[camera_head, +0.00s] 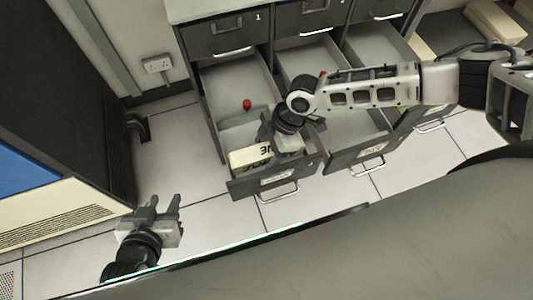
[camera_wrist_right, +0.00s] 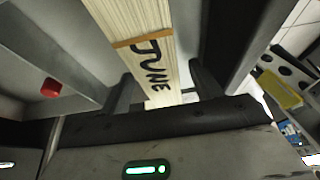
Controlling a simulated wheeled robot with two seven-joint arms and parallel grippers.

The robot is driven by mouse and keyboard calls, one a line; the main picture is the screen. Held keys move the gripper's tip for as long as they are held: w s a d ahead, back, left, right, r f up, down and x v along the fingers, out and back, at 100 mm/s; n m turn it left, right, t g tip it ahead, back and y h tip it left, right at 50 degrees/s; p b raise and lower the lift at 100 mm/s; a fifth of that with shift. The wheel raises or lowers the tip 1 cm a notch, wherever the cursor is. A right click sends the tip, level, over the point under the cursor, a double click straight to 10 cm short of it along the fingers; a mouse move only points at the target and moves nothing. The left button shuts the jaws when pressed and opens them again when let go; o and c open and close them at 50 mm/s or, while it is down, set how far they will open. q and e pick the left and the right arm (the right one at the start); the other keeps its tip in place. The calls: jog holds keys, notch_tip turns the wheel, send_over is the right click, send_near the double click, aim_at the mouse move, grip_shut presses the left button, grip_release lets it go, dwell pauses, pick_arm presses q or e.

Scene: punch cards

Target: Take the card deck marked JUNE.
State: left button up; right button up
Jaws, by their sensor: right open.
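The card deck marked JUNE (camera_head: 250,160) lies in the front of the open left drawer (camera_head: 228,84). It is a pale cream block with dark letters, partly hidden by my right gripper in the head view. In the right wrist view the deck (camera_wrist_right: 146,42) shows the word JUNE and an orange-brown band. My right gripper (camera_wrist_right: 162,72) is open, with one finger on each side of the deck; I cannot tell whether they touch it. My left gripper (camera_head: 161,205) is open and empty above the floor at lower left, away from the drawers.
A red object (camera_head: 247,104) sits farther back in the same drawer. Two more drawers stand open to the right, beside my right arm. A dark cabinet (camera_head: 60,110) with a blue panel stands at left. Tiled floor (camera_head: 200,212) is clear before the drawers.

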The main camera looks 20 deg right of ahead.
jog(key=shift+a+f, duration=0.1)
jog(key=shift+f, duration=0.1)
grip_shut()
jog(key=shift+r, duration=0.1)
jog(key=shift+w+r, duration=0.1)
